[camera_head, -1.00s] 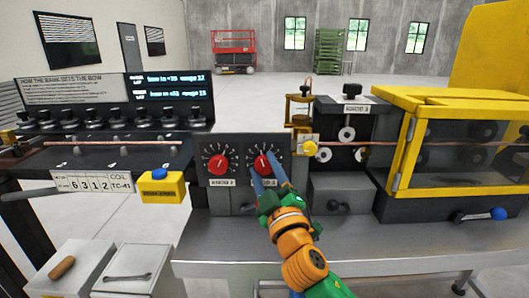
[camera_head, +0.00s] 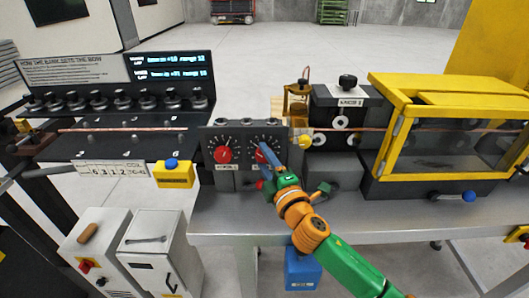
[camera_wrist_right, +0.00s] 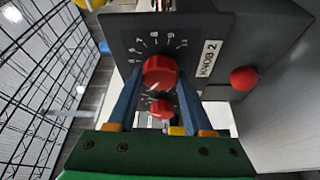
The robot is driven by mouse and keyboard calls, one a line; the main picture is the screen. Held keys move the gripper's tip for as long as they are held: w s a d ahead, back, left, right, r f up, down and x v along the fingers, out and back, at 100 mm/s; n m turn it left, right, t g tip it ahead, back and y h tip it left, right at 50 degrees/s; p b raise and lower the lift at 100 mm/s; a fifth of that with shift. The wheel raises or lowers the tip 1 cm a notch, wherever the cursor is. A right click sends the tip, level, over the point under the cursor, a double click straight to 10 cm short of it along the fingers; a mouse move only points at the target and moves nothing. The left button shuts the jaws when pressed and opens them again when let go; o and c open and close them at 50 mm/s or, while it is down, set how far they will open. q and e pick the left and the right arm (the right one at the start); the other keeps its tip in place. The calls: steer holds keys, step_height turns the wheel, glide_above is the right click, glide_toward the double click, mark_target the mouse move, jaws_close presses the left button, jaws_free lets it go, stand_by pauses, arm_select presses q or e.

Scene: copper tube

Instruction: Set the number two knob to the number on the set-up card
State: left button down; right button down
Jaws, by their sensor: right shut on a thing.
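A grey panel (camera_head: 240,175) carries two red knobs with white number dials. My right gripper (camera_head: 264,150) is at the right-hand knob, its blue fingers partly covering it. In the right wrist view my right gripper (camera_wrist_right: 160,78) has a finger on each side of a red knob (camera_wrist_right: 160,70), shut on it. A label reading KNOB 2 (camera_wrist_right: 209,58) is beside it, and dial numbers around 6 to 9 show. The other red knob (camera_head: 223,155) is free. A white card (camera_head: 108,169) shows 6312, its smaller print blurred. My left gripper is out of view.
A yellow box with a blue button (camera_head: 174,173) hangs left of the panel. A yellow-framed guard (camera_head: 445,125) stands at the right. A display board (camera_head: 120,75) with small lit text is behind at the left. The bench front (camera_head: 390,215) is mostly clear.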

stand_by(0.5)
steer(key=shift+c, duration=1.5)
jaws_free()
steer(key=b+v, duration=0.1)
steer(key=v, duration=0.6)
steer(key=shift+d, duration=0.1)
